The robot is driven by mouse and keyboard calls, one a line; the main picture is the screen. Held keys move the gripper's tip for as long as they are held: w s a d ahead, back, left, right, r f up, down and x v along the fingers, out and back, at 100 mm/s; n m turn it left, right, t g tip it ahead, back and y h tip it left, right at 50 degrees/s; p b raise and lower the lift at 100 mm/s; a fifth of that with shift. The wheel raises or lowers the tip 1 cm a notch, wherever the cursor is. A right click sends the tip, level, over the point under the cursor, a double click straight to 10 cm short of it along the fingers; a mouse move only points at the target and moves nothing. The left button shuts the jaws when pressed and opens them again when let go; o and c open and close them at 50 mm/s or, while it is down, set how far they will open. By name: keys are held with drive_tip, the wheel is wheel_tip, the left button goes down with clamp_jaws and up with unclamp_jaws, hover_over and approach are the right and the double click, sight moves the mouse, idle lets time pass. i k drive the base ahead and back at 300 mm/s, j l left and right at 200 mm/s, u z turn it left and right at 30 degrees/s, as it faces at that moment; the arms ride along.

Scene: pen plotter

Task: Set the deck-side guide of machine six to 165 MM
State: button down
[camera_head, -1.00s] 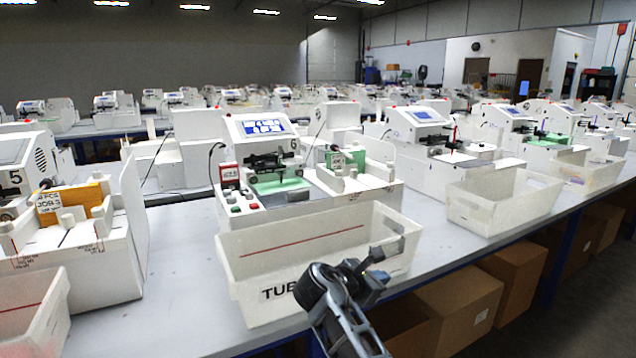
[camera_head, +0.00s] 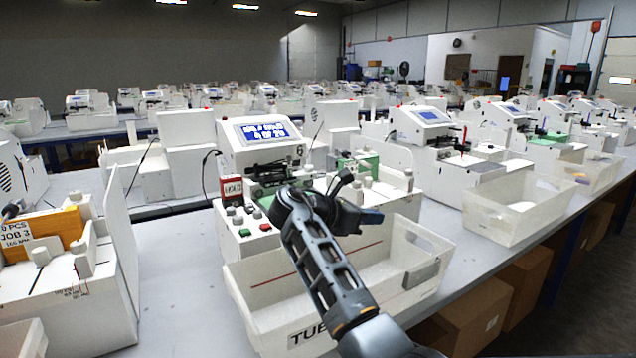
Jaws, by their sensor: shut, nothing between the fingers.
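Machine six (camera_head: 262,165) stands at the centre, a white unit with a lit blue screen (camera_head: 265,132) and a "6" on its side. At its right is a white feed section with a green stack (camera_head: 362,163) and pale upright posts, one of them a guide post (camera_head: 408,180). I cannot tell which part is the deck-side guide, and any scale reading is too small to read. My gripper (camera_head: 376,216) is shut and empty, in front of the feed section and above the white bin. My arm hides part of the machine's lower front.
A white bin (camera_head: 262,292) marked "TUBE", partly cut off, stands in front of machine six. At left a neighbouring feed section holds an orange stack (camera_head: 45,232) labelled JOB 3. Another white bin (camera_head: 520,200) stands right. Bare table (camera_head: 180,270) lies left of the bin.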

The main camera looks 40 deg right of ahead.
sight(355, 196)
drive_tip(key=i, duration=0.9)
